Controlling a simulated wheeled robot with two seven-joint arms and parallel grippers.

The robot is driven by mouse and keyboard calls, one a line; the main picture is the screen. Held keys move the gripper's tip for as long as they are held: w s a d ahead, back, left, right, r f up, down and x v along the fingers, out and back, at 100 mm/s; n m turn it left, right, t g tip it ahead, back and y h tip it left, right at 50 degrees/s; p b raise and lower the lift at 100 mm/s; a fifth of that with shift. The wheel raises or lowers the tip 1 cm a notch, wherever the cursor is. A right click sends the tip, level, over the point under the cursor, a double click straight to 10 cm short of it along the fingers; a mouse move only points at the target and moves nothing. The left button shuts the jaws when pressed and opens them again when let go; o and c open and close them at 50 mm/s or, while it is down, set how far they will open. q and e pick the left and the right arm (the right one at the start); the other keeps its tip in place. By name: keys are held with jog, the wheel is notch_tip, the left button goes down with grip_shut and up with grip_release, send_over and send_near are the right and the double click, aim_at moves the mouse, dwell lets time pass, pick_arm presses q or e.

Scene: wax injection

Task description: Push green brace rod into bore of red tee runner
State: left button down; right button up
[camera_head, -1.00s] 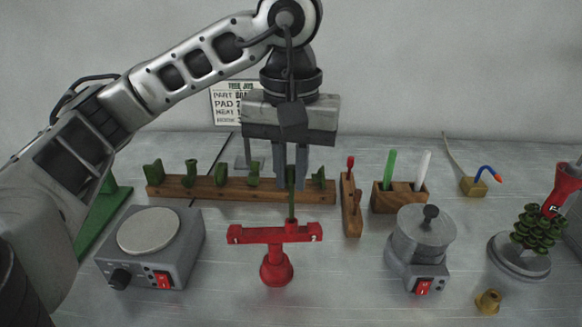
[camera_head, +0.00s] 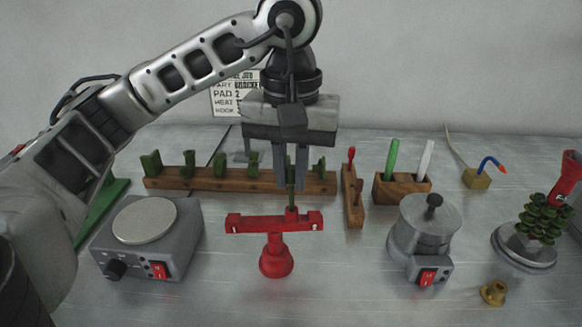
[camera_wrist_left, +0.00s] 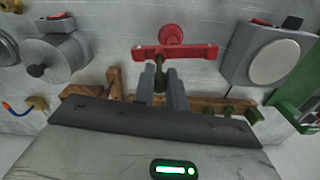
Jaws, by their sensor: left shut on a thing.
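The red tee runner (camera_head: 273,224) stands upright on its round foot in the middle of the table, crossbar on top. My left gripper (camera_head: 291,187) points down above the crossbar's right part and is shut on the slim green brace rod (camera_head: 291,198). The rod is upright, its lower end at the small red collar on the crossbar; how deep it sits in the bore is hidden. The left wrist view shows my left gripper's fingers (camera_wrist_left: 162,88), the rod (camera_wrist_left: 160,72) and the red tee runner (camera_wrist_left: 190,52) close together. My right gripper is not in view.
A wooden rack (camera_head: 225,183) with several green parts stands behind. A hot plate (camera_head: 150,240) is at left, a grey pot (camera_head: 425,228) at right. A small wooden stand (camera_head: 353,200) and a pen block (camera_head: 402,190) stand right of the gripper. The front table is clear.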

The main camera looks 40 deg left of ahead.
pick_arm(q)
jog(key=c, duration=1.3)
grip_release()
jog(key=shift+c, duration=0.2)
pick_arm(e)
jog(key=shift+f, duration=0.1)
